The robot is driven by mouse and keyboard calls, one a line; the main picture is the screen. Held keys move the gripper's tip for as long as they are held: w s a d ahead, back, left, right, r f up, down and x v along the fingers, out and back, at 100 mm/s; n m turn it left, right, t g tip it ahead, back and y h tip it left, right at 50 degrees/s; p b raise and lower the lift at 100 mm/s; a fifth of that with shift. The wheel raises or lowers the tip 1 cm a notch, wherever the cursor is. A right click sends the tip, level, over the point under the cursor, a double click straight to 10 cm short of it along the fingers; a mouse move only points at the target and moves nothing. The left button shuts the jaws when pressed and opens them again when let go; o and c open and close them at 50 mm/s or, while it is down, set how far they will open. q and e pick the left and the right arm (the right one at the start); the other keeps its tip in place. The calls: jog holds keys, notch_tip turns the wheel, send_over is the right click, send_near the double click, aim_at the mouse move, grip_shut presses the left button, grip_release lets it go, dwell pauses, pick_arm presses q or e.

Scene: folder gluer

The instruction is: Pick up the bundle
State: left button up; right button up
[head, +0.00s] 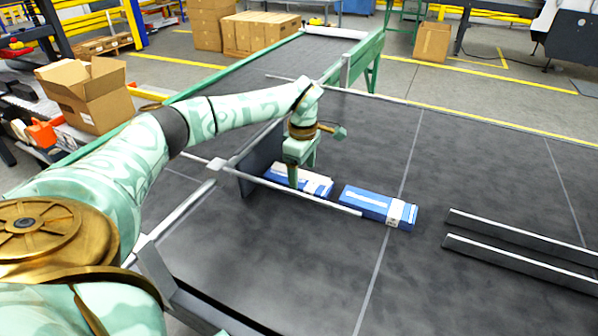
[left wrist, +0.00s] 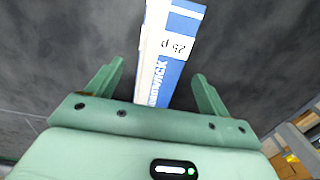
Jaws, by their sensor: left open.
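Two blue-and-white bundles lie on the dark table surface in the head view. The left bundle (head: 318,184) is partly hidden by my left gripper (head: 300,172), which points down over it. The right bundle (head: 372,205) lies apart from it, with a white band near its right end. In the left wrist view a bundle (left wrist: 172,45) with a white label reading "25 p" extends between the two spread fingers of my left gripper (left wrist: 159,72). The fingers are open and clear of its sides. My right gripper is not in view.
A thin metal rail (head: 290,190) runs along the near side of the left bundle, and a dark upright plate (head: 261,160) stands at its left. Two dark parallel bars (head: 520,250) lie at the right. The dark surface (head: 480,170) between is clear. An open carton (head: 88,95) stands at the left.

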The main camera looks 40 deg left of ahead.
pick_arm(q)
notch_tip(320, 180, down, 3)
jog(key=shift+r, duration=0.2)
jog(key=c, duration=1.1)
jog(key=shift+r, duration=0.1)
jog(key=shift+c, duration=0.2)
